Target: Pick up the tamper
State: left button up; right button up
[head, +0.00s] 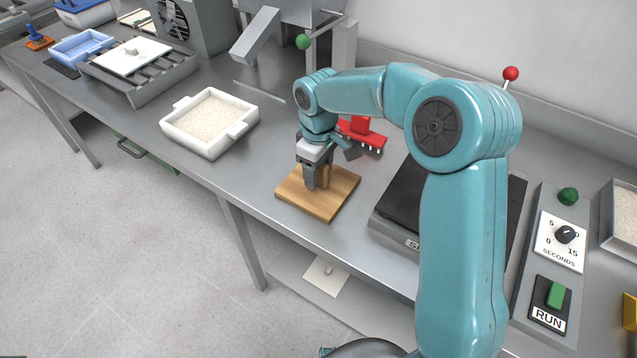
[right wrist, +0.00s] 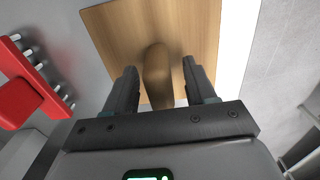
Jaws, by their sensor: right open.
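The tamper is a flat square wooden board (head: 338,200) with an upright rounded wooden handle (right wrist: 157,75). It lies flat on the metal bench, near its front edge. My right gripper (head: 313,180) points down over the board, open. In the right wrist view, its two fingers (right wrist: 159,88) stand on either side of the handle, with a gap visible on each side. In the head view the fingers partly hide the handle. My left gripper is not in view.
A red block with white pegs (head: 362,134) lies just behind the board. A white tray of pale grains (head: 210,118) stands to the left. A dark flat plate (head: 395,205) is close on the right, before a RUN control panel (head: 550,290).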

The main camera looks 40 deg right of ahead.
grip_shut()
jog(key=shift+r, duration=0.1)
notch_tip(320, 180, up, 20)
jog(key=p, duration=0.2)
